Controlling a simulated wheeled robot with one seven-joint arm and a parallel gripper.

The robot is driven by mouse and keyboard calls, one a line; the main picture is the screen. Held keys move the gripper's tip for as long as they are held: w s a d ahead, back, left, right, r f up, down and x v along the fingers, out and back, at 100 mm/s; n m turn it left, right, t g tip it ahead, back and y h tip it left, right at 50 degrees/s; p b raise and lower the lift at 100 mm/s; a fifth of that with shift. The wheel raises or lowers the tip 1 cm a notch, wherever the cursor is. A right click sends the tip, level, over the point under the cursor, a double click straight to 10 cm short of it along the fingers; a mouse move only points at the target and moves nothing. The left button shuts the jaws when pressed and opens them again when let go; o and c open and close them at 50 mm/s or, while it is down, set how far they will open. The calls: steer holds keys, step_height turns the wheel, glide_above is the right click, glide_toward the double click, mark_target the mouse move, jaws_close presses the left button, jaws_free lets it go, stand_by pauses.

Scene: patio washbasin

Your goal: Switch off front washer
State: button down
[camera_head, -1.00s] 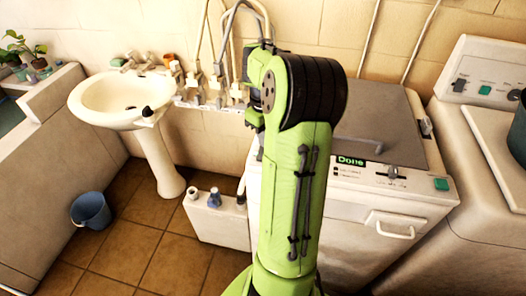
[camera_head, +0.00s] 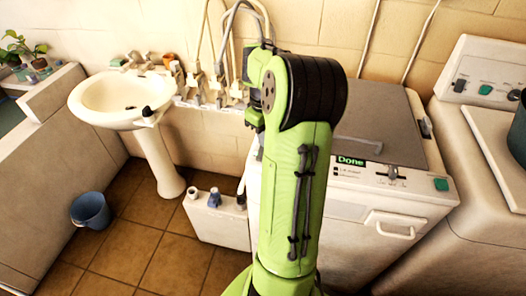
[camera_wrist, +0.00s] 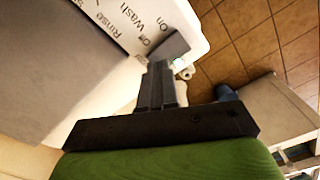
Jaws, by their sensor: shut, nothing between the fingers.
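The washer with its control panel along the front edge (camera_head: 420,195) stands right of centre. A grey slider or knob (camera_head: 392,173) and a green button (camera_head: 441,184) sit on the panel. In the wrist view, the white panel (camera_wrist: 120,22) bears the words "Rinse", "Wash" and "On". My gripper (camera_wrist: 160,80) is shut and empty, pointing at the panel's edge. A grey square piece lies at its tip; I cannot tell if it is part of the panel, or if they touch. In the head view my arm hides the fingers.
A second machine (camera_head: 480,85) stands at the right. A washbasin (camera_head: 122,98), upright hoses and taps (camera_head: 220,80) are at the back left. A white box with small bottles (camera_head: 215,220) stands beside the washer. A blue bucket (camera_head: 90,211) is on the tiled floor.

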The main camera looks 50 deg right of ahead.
steer(key=shift+f+b, duration=0.7)
steer(key=shift+f, duration=0.25)
stand_by(0.3)
step_height(320, 180, up, 7)
steer(key=p, duration=0.7)
steer(key=shift+r, duration=0.1)
